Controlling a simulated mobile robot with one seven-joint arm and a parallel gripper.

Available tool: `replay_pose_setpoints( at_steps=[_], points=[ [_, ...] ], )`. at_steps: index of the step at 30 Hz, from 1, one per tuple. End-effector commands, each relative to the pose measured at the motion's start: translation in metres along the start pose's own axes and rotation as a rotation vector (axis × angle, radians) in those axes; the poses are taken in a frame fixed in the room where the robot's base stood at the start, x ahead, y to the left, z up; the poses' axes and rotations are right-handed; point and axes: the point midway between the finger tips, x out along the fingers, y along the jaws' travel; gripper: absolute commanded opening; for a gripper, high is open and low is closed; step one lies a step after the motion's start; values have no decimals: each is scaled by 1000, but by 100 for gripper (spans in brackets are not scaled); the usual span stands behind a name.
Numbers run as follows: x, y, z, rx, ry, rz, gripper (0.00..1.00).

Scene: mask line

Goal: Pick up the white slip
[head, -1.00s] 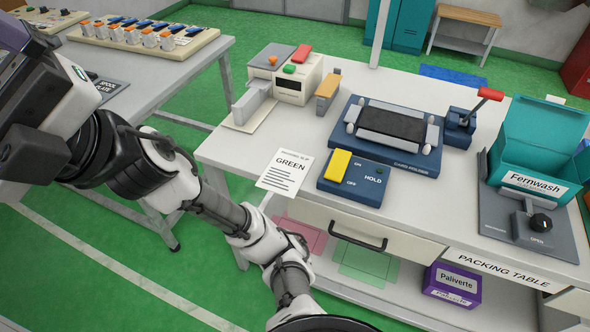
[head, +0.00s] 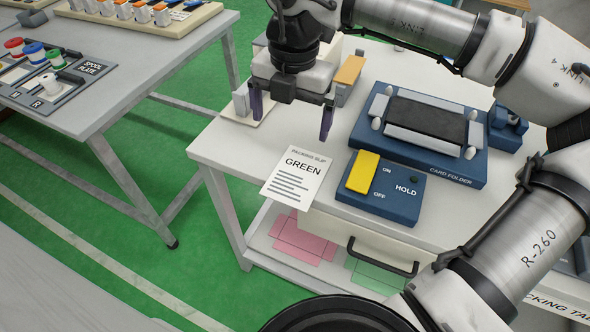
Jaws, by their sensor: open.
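The white slip (head: 297,178) lies flat on the packing table near its front left corner. It is printed "PACKING SLIP" and "GREEN" above several dark lines, and its lower edge reaches the table's front edge. My gripper (head: 291,120) is open, with its two dark fingers apart and nothing seen between them. In the picture it is just above the slip, apart from it, with the fingers pointing down. How high the fingertips are above the table I cannot tell.
A blue HOLD switch box (head: 402,190) with a yellow rocker stands right of the slip. The dark card folder (head: 365,140) is behind it. A drawer handle (head: 382,258) juts out below the tabletop (head: 226,150).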

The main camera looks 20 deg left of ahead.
Motion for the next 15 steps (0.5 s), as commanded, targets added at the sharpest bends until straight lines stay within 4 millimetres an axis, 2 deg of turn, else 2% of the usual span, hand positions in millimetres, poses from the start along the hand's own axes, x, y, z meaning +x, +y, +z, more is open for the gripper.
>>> replay_pose_setpoints(
  at_steps=[3,15],
  points=[
    [7,-14,9,53,-23,-44,100],
    [76,-16,10,51,-22,-44,100]
  ],
)
